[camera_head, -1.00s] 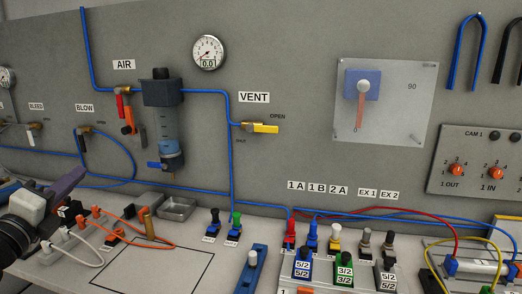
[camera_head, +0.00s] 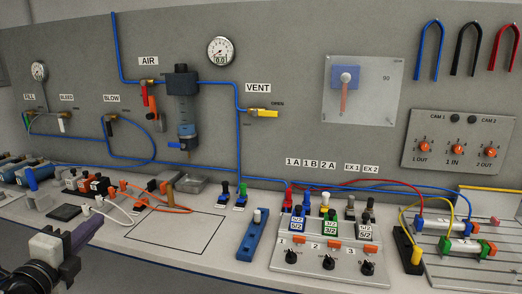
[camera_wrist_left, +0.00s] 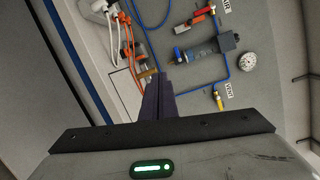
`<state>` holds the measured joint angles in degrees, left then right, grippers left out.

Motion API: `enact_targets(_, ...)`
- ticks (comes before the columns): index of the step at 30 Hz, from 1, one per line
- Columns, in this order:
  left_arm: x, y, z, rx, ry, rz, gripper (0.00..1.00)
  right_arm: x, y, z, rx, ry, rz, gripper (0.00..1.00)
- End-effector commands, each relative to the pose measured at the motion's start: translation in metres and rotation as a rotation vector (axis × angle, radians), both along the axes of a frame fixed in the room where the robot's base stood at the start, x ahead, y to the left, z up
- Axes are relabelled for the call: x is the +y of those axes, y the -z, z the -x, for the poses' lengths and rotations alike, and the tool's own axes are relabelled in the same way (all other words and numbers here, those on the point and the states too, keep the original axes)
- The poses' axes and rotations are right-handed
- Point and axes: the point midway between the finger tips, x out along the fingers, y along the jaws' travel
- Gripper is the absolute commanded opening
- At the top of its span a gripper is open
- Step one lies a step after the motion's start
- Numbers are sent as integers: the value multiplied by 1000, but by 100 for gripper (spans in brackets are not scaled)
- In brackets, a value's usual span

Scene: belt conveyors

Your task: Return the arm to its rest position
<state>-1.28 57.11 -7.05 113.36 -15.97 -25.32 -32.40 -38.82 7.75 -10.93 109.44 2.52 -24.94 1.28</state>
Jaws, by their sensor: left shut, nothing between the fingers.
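My left gripper (camera_head: 92,226) shows at the lower left of the head view, with dark purple fingers closed together and nothing between them. It is in front of the bench edge, apart from the bench and its fittings. In the left wrist view the shut fingers (camera_wrist_left: 157,98) point toward the bench and wall panel. My right gripper is in neither view.
The bench (camera_head: 190,245) runs along a grey wall panel with blue tubing. A filter unit (camera_head: 185,110), a gauge (camera_head: 221,51) and a yellow vent handle (camera_head: 264,113) are on the panel. A valve block (camera_head: 330,258) stands at the front right.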

Motion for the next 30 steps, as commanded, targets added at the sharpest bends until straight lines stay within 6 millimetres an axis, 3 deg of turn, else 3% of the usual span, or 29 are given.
enact_targets(5, -20, 75, 19, 117, -13, 225, 0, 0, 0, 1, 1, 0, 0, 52)
enact_targets(8, -38, 131, 41, 209, -37, 404, 0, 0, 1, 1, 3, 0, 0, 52)
enact_targets(12, -78, 218, 90, 363, -112, 724, 0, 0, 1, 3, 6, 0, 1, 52)
enact_targets(18, -146, 318, 181, 563, -293, 1186, 0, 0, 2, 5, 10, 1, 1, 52)
enact_targets(21, -180, 350, 225, 638, -401, 1385, 0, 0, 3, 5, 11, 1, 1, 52)
enact_targets(24, -206, 368, 259, 686, -495, 1539, 0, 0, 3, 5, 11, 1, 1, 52)
enact_targets(27, -223, 378, 279, 711, -560, 1634, 0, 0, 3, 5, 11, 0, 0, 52)
enact_targets(30, -231, 382, 288, 721, -589, 1677, 0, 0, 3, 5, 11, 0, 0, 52)
